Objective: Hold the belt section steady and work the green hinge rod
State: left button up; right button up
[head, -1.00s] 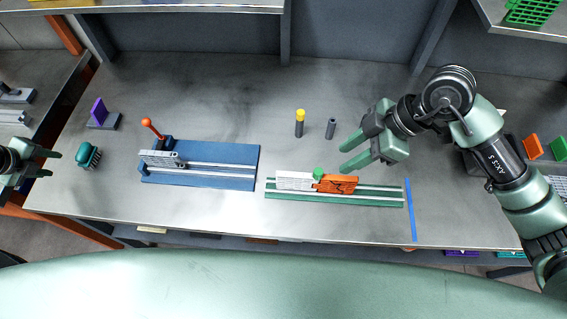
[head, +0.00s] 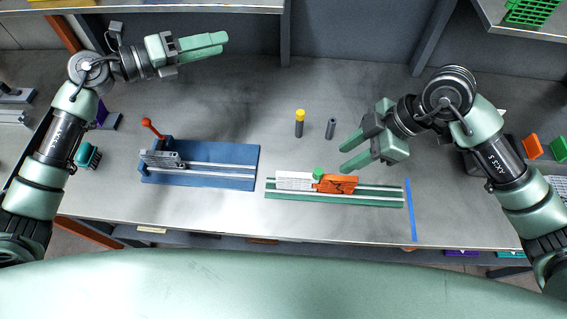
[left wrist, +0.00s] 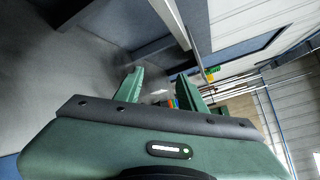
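The belt section, a white link piece (head: 293,181) beside an orange one (head: 338,184), lies on a green rail fixture (head: 385,198) at the front middle of the bench. A green round head (head: 318,173), seemingly of the hinge rod, stands where the two pieces meet; the rest of it is hidden. My left gripper (head: 226,42) is raised at the back left, far from the belt. In the left wrist view its fingers (left wrist: 160,88) are apart and empty. My right gripper (head: 342,158) is open and empty, above and right of the belt section.
A blue fixture (head: 215,165) with a grey link and red-knobbed lever (head: 147,122) lies left of the green rail. A yellow-topped pin (head: 299,122) and a grey pin (head: 331,128) stand behind the belt. Blue tape (head: 410,210) marks the right. The back middle is clear.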

pick_arm(q)
jog(key=s+d+r+m+g+h, duration=0.1)
jog(key=d+r+m+g+h, duration=0.1)
jog(key=d+r+m, duration=0.45)
jog(key=m+g+y, duration=0.7)
jog(key=m+y, duration=0.4)
send_over(295, 181)
jog(key=a, duration=0.3)
jog(key=f, duration=1.7)
jog(key=w+f, duration=0.1)
jog(key=f, duration=0.8)
jog(key=shift+d+f, duration=0.1)
jog(key=shift+d, duration=0.05)
jog(key=shift+s+f, duration=0.15)
jog(key=shift+f, duration=0.2)
jog(key=x, duration=0.7)
jog(key=shift+d, duration=0.1)
